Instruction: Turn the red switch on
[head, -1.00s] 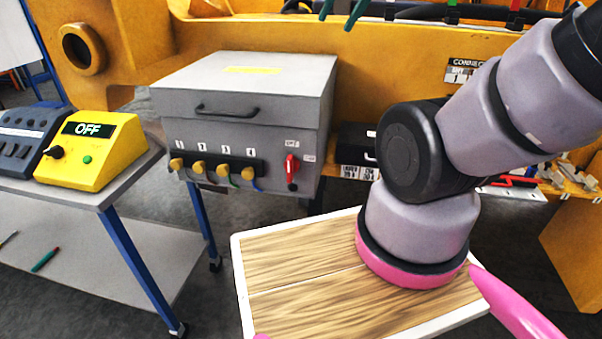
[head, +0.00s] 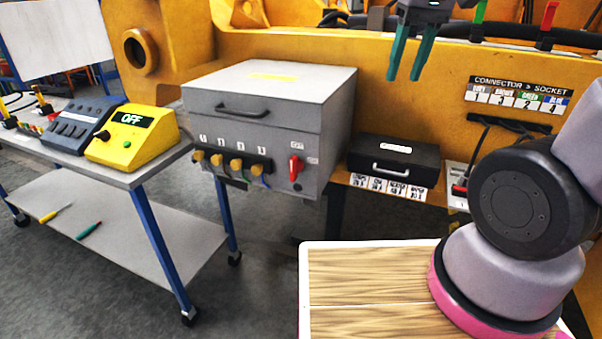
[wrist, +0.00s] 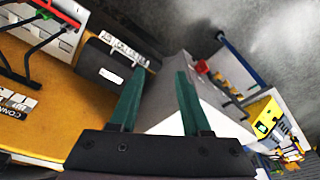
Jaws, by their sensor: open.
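The red switch (head: 296,168) sits on the front of a grey box (head: 268,105), at the right of a row of yellow plugs (head: 236,166). Small labels stand above and to the right of the switch, too small to read. In the wrist view the switch shows as a small red spot (wrist: 202,67) beyond the fingers. My gripper (head: 406,78) hangs at the top of the head view, right of and above the grey box. Its two green fingers are apart with nothing between them. In the wrist view my gripper (wrist: 157,90) points toward the grey box (wrist: 178,100).
A yellow unit (head: 133,138) with a display reading OFF stands on a trolley (head: 140,175) at left. A black case (head: 394,160) lies right of the grey box. A wooden-topped surface (head: 370,275) is in front. Floor shows between trolley and wooden top.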

